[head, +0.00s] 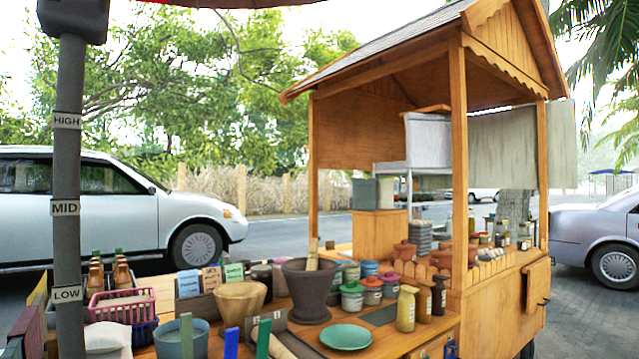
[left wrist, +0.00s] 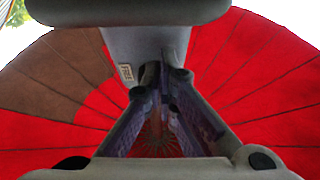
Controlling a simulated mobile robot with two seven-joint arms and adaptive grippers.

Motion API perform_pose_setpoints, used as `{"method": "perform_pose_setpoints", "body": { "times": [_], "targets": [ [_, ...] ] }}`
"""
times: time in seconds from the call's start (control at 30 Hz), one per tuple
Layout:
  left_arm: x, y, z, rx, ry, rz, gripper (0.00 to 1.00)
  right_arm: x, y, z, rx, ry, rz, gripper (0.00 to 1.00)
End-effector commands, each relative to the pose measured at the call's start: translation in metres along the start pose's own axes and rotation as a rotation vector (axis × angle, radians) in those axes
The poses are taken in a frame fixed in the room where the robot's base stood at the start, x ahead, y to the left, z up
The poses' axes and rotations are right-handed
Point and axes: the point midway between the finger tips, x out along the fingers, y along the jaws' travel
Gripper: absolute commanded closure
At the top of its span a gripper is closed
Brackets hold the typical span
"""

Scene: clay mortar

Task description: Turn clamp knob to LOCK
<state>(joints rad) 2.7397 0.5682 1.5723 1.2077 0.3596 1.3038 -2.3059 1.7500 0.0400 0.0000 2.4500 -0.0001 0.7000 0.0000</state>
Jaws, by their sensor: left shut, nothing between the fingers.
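The grey umbrella pole (head: 67,170) stands at the left of the head view, with HIGH, MID and LOW labels. A dark grey collar (head: 72,18) sits around its top, cut off by the frame edge. In the left wrist view, a light grey clamp body (left wrist: 147,45) carries a small label that seems to read FREE. My left gripper (left wrist: 160,88) is under the red canopy (left wrist: 245,75), its fingers shut and empty, close to the clamp body. I cannot clearly make out the knob or whether the fingers touch it. Neither gripper shows in the head view.
A wooden stall counter (head: 415,335) holds a dark mortar (head: 308,290), a wooden bowl (head: 240,300), a green plate (head: 345,336) and several jars and bottles. A pink basket (head: 120,305) stands just right of the pole. A white car (head: 110,215) is behind.

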Motion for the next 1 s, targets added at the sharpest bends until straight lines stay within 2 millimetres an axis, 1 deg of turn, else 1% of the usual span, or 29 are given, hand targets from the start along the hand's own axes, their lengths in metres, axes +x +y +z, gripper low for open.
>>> {"method": "perform_pose_setpoints", "body": {
  "times": [0.5,1.0],
  "targets": [
    [0.000,0.011,0.000,0.001,0.001,0.002,1.00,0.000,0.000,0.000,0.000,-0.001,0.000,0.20],
    [-0.001,0.011,0.003,0.001,0.000,0.002,1.00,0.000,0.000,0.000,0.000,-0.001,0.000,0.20]
  ]
}}
